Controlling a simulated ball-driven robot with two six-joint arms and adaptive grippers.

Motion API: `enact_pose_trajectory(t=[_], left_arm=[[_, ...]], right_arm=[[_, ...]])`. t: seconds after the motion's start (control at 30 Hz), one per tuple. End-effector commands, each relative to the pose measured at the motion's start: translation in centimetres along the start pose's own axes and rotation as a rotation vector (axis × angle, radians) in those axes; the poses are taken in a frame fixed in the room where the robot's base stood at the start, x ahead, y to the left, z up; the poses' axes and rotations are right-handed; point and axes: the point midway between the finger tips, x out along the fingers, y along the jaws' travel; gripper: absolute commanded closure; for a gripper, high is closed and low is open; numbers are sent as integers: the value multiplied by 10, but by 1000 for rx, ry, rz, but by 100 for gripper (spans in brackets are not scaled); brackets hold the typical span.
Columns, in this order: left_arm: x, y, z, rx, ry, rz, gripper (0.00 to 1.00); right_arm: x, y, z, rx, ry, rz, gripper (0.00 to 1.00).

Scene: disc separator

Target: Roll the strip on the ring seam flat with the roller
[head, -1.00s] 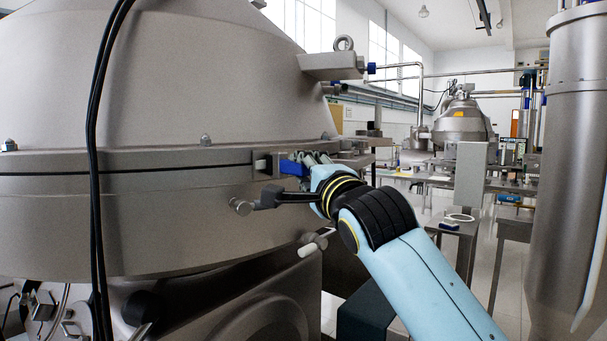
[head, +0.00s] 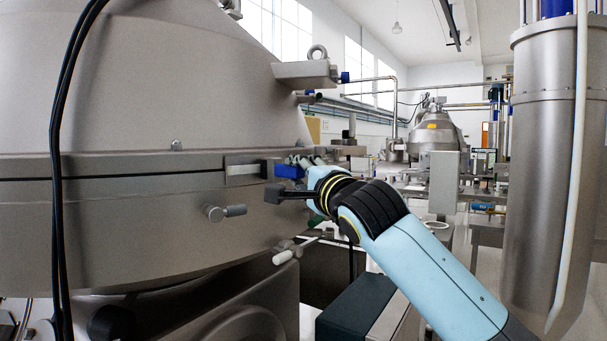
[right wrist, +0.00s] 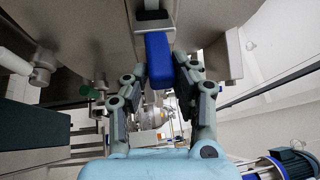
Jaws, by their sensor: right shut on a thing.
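A short pale strip (head: 242,170) lies across the dark ring seam (head: 120,177) of the big steel separator. My right gripper (head: 303,164) is at the right end of the strip, shut on the blue handle of the roller (head: 288,171). In the right wrist view the blue handle (right wrist: 159,62) stands between the two fingers (right wrist: 160,95), with a dark part (right wrist: 152,16) beyond it against the steel. The roller's contact with the strip is too small to make out. My left gripper is not in view.
A knob (head: 215,213) sticks out of the separator below the strip, and a pale-ended handle (head: 284,256) sits lower right. A lug with an eyebolt (head: 306,72) juts out above. Black cables (head: 60,150) hang at the left. A steel column (head: 545,170) stands at the right.

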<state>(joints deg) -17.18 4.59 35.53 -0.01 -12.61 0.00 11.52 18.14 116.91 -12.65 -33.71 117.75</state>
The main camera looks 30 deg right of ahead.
Motion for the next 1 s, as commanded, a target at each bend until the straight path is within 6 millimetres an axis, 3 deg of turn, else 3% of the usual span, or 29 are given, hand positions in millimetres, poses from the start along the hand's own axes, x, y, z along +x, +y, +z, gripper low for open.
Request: enact_pose_trajectory(t=[0.43,0.83,1.0], left_arm=[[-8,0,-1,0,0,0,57],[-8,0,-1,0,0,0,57],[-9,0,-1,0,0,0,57]], right_arm=[[-19,-3,52,6,-1,-1,100],[-21,-3,56,1,0,-2,100],[-36,-5,49,0,0,-1,100]])
